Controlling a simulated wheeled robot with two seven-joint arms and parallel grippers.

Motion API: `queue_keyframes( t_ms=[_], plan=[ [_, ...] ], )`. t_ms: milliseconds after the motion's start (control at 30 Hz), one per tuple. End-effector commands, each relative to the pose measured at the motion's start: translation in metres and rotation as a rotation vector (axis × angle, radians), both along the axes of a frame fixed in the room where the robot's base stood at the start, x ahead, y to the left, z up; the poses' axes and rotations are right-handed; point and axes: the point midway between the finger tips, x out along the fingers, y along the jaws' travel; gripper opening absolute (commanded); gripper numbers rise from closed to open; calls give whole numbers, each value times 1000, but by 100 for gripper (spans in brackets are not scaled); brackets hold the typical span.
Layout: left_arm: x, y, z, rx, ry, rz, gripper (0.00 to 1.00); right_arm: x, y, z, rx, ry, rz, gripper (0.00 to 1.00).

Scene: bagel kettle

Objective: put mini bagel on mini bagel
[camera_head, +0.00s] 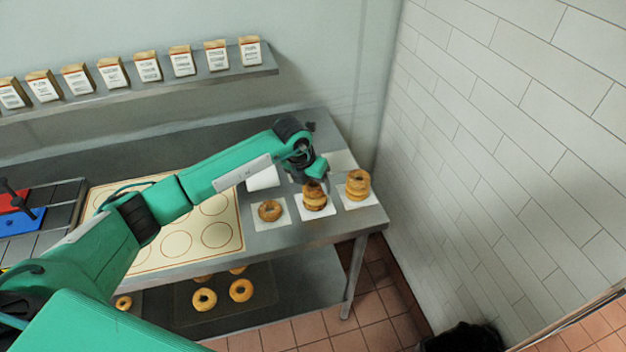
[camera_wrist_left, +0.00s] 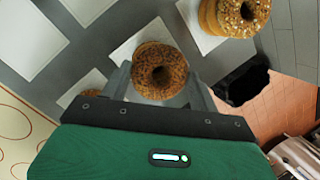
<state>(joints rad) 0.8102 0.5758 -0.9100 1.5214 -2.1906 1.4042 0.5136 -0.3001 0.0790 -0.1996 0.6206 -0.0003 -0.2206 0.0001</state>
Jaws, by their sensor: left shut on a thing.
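My left gripper (camera_head: 314,180) is over the middle pile and shut on a brown seeded mini bagel (camera_wrist_left: 160,71), with one finger on each side of it in the left wrist view. In the head view this bagel (camera_head: 313,188) is at the top of the middle pile, above other mini bagels (camera_head: 314,202) on a white paper. I cannot tell whether it touches the one below. A single mini bagel (camera_head: 270,211) lies on the paper to the left. Another pile of mini bagels (camera_head: 357,184) stands on the paper to the right. My right gripper is out of view.
A cream mat with circles (camera_head: 215,236) covers the table left of the papers. A shelf with several labelled bags (camera_head: 182,61) is on the back wall. More bagels (camera_head: 204,299) lie on the lower shelf. A tiled wall is at right.

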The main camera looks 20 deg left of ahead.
Motion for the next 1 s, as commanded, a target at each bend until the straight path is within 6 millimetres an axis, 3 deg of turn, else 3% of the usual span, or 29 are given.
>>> queue_keyframes(
  t_ms=[467,500,600,1000],
  plan=[
    [0,0,-9,0,-1,-1,39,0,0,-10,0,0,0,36],
    [0,0,-7,0,-1,-1,67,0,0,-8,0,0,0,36],
    [0,0,-7,0,-1,-1,83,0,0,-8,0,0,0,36],
    [0,0,1,0,-1,-1,83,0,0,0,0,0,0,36]
  ],
)
